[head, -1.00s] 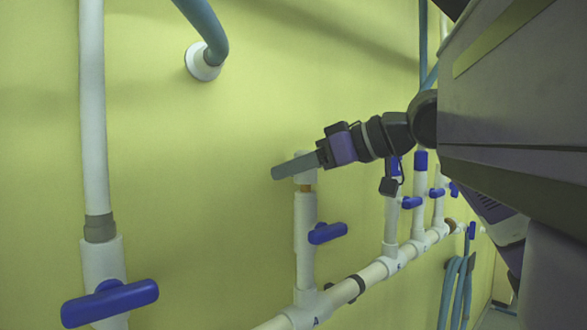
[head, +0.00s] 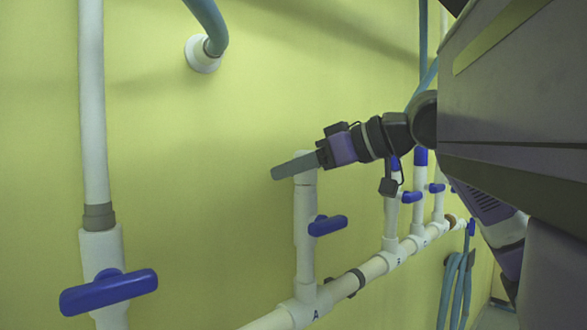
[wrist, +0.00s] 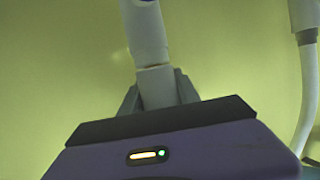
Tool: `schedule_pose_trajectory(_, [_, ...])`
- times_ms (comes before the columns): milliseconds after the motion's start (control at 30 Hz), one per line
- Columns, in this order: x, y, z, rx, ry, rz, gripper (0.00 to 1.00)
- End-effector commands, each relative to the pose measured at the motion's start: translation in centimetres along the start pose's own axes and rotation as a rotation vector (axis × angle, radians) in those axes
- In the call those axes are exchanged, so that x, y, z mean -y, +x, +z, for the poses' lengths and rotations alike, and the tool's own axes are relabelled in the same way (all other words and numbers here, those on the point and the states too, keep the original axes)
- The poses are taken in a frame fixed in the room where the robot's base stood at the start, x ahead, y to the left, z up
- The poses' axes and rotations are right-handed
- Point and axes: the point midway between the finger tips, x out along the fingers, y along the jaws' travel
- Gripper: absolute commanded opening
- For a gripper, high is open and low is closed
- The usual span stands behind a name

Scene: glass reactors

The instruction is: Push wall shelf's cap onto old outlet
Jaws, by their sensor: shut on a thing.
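My gripper (head: 292,166) is shut on a white cap (head: 306,179) at the top of the white outlet pipe (head: 305,218) marked A. The near finger covers much of the cap in the head view. The cap sits upright in line with the pipe, and no brass thread shows between them there. In the wrist view, the cap (wrist: 157,88) is between the two grey fingers and meets the pipe (wrist: 143,35) at a thin brownish line. I cannot tell whether a small gap remains at that line.
A blue valve handle (head: 327,225) sticks out just below the cap. Other valved outlets (head: 391,222) stand farther along the white manifold (head: 376,272). A large pipe with a blue handle (head: 109,291) is at the left. A blue-green hose (head: 206,22) meets the yellow wall above.

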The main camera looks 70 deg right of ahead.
Motion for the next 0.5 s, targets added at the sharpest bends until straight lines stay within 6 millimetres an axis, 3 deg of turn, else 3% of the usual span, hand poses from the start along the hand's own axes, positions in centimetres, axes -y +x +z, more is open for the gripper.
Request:
schedule_pose_trajectory(300, [0.0, 0.09, 0.22, 0.001, 0.0, 0.0, 0.0])
schedule_pose_trajectory(333, [-0.01, 0.09, 0.23, 0.001, 0.0, 0.0, 0.42])
schedule_pose_trajectory(433, [-0.01, 0.08, 0.22, 0.001, 0.0, 0.0, 0.61])
schedule_pose_trajectory(500, [-0.01, 0.08, 0.21, 0.001, 0.0, 0.0, 0.63])
